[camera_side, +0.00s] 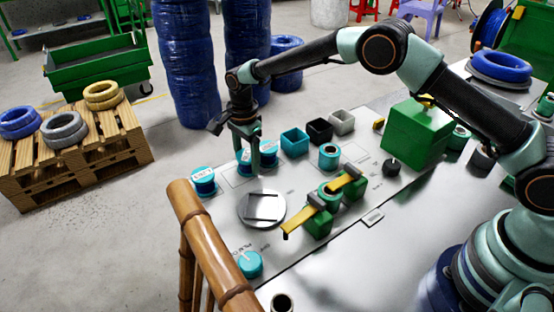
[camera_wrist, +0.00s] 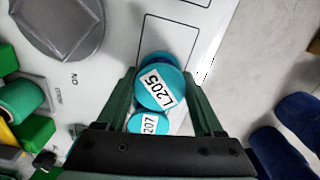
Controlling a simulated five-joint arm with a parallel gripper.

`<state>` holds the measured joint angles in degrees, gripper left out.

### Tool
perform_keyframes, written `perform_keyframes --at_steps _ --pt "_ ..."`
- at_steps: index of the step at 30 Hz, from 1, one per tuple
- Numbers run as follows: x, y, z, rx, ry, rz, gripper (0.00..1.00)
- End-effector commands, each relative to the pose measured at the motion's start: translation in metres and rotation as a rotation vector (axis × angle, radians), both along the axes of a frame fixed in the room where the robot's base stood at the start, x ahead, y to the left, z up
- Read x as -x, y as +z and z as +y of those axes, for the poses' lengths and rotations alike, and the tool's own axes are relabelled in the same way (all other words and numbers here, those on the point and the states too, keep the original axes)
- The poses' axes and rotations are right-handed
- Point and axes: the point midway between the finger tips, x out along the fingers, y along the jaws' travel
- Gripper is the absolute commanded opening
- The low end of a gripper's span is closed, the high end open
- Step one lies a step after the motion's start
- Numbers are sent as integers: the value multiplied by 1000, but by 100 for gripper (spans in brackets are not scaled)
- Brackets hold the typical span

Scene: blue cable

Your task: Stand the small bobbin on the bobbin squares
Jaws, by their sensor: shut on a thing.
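My gripper (camera_side: 243,146) points straight down over the far edge of the board. It is shut on a small blue bobbin with a teal top labelled L205 (camera_wrist: 157,90), which sits between the fingertips in the wrist view. The held bobbin (camera_side: 245,158) looks upright; I cannot tell whether it touches the board. A second bobbin, its label reading 207 (camera_wrist: 148,124), is close beside it and partly covered by it and my gripper. A third blue bobbin (camera_side: 203,182) stands to the left in the side view. Outlined squares (camera_wrist: 170,35) are printed on the board beside the held bobbin.
A round grey plate (camera_side: 262,208) lies in front of the squares. Teal, black and grey open boxes (camera_side: 295,142) stand to the right of my gripper. Green blocks with yellow straps (camera_side: 318,222) are nearer. A bamboo rail (camera_side: 205,240) crosses the foreground.

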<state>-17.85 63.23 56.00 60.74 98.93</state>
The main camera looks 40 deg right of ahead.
Motion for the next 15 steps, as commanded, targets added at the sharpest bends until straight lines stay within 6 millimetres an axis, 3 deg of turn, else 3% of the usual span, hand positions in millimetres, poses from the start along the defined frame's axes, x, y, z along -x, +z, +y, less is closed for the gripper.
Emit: perform_keyframes --at_steps 2,3,5,15 --pt "0 -2 0 0 0 0 1" --pt "0 -3 0 0 0 0 76" --pt "0 -2 0 0 0 0 99" --pt "0 -1 0 0 0 0 99"
